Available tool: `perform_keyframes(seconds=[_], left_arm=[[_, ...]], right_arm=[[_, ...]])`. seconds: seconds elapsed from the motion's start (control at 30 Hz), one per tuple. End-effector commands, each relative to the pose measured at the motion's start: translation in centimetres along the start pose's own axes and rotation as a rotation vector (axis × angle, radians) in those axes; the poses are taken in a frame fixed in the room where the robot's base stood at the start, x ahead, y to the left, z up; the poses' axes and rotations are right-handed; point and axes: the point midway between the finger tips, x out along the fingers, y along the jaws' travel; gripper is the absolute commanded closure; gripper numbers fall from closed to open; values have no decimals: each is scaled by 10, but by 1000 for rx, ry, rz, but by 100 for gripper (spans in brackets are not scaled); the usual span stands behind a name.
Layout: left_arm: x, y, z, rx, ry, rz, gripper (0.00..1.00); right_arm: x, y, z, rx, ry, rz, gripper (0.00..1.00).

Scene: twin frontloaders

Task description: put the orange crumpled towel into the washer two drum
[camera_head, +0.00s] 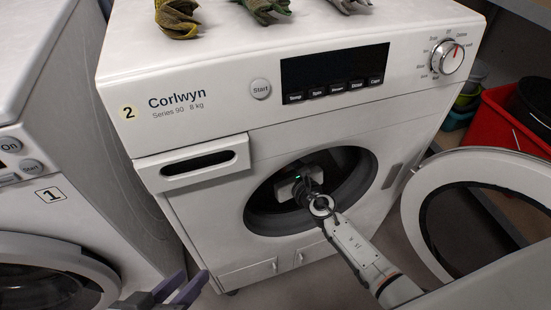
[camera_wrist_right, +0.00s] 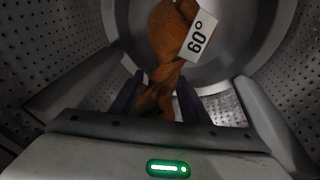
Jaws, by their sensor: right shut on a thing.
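The orange crumpled towel (camera_wrist_right: 162,60) shows in the right wrist view, with a white tag reading 60°. It is pinched between the fingers of my right gripper (camera_wrist_right: 158,105), inside a perforated metal drum (camera_wrist_right: 55,75). In the head view my right arm reaches through the open round door of washer two (camera_head: 200,120), marked "2", and the gripper body shows in the drum opening (camera_head: 262,205). The towel is hidden there. My left gripper (camera_head: 168,290) is at the bottom left, with its purple fingers apart and empty, in front of the washers.
The open door (camera_head: 425,215) of washer two swings out to the right. Washer one (camera_head: 75,235) stands at left. Yellowish, green and grey crumpled cloths (camera_head: 262,8) lie on top of washer two. A red bin (camera_head: 505,115) stands at right.

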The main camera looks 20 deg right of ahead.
Motion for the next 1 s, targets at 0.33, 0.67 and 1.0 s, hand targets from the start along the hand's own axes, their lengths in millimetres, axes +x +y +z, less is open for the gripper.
perform_keyframes(seconds=[0.33, 0.67, 1.0], left_arm=[[0, 0, -1, 1, 2, 0, 69], [1, -1, 0, 2, 0, -1, 69], [-2, -1, -3, 7, -5, -9, 69]], right_arm=[[0, 0, 1, 0, -2, -1, 86], [0, 0, 1, 0, -2, -1, 37], [-12, -1, 1, -1, 2, -1, 37]])
